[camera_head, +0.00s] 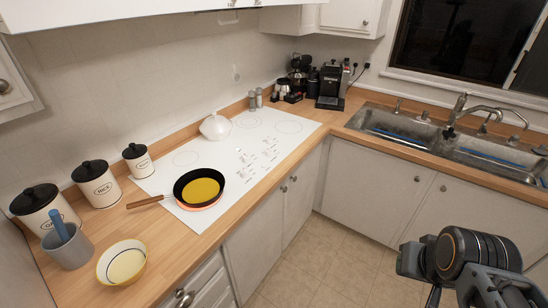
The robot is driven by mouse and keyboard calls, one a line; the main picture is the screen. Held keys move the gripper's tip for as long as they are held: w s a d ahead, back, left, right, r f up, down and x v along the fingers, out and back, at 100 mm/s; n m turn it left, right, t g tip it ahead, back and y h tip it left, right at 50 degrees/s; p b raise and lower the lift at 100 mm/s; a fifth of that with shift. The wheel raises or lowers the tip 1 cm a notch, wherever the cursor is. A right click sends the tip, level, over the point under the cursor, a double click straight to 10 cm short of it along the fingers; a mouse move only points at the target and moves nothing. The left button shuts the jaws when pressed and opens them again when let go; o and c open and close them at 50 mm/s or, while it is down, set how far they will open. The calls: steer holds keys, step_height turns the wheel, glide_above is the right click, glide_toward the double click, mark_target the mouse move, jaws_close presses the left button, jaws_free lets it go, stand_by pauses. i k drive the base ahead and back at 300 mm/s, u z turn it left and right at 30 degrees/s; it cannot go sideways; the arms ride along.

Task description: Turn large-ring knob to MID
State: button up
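The white cooktop (205,158) is set into the wooden counter, with several faint ring outlines and small dark control markings (258,154) near its middle right. The large-ring knob and its setting cannot be made out at this size. A black frying pan (199,187) with yellow contents sits on the front left ring, whose edge glows orange-red. My arm's dark end (470,262) is at the lower right, over the floor and well apart from the cooktop. I cannot make out its fingertips or anything held.
The pan's wooden handle (146,201) points left over the counter. A white kettle-like pot (215,126) stands at the cooktop's back. The tiled floor (330,258) before the cabinets is clear.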

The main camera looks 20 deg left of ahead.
mark_target(244, 173)
steer(key=u, duration=0.05)
steer(key=i, duration=0.75)
steer(key=u, duration=1.05)
steer(key=i, duration=0.7)
steer(key=u, duration=0.75)
